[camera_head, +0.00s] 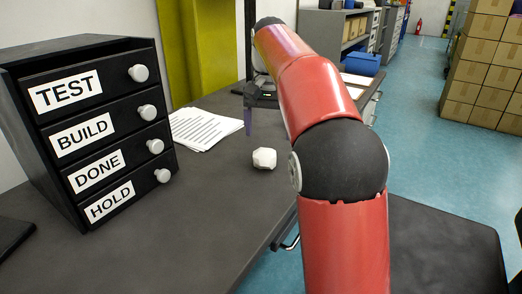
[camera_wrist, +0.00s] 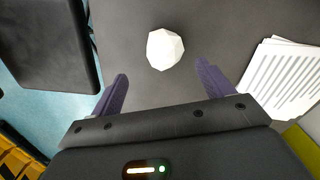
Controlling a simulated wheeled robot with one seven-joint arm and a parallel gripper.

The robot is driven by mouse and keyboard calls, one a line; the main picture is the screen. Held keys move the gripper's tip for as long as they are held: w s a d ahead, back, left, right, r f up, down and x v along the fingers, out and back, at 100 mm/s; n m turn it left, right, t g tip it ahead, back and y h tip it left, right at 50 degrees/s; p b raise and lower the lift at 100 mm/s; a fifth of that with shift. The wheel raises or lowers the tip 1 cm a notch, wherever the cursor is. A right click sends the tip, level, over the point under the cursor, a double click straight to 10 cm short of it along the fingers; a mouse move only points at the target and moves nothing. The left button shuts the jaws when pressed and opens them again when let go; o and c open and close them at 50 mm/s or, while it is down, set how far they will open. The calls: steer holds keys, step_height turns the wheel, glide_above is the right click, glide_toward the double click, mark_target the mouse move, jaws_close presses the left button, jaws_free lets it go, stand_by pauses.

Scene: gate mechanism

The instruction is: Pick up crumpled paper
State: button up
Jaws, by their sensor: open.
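The crumpled paper (camera_head: 264,158) is a small white faceted ball on the dark grey desk, near the desk's right edge. In the wrist view the crumpled paper (camera_wrist: 164,49) lies ahead of and between my two purple fingers, apart from both. My gripper (camera_wrist: 160,78) is open with nothing between its fingers. In the head view my gripper (camera_head: 249,120) is above the desk, behind the paper and a little left of it. One finger shows clearly there; the other is hard to make out.
A black drawer unit (camera_head: 119,133) labelled TEST, BUILD, DONE and HOLD stands on the left of the desk (camera_head: 185,235). Printed sheets (camera_head: 203,130) lie behind the paper. A blue box (camera_head: 361,63) stands farther back. Stacked cartons (camera_head: 484,70) are across the blue floor. The desk's front is mostly clear.

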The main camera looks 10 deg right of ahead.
mark_target(265, 149)
steer(key=shift+w+f, duration=0.2)
steer(key=shift+f, duration=0.15)
steer(key=f, duration=0.2)
steer(key=f+b, duration=0.1)
steer(key=f, duration=0.1)
steer(key=a+f, duration=0.1)
steer(key=f, duration=0.2)
steer(key=shift+s+b, duration=0.1)
steer(key=shift+b, duration=0.3)
steer(key=c, duration=1.1)
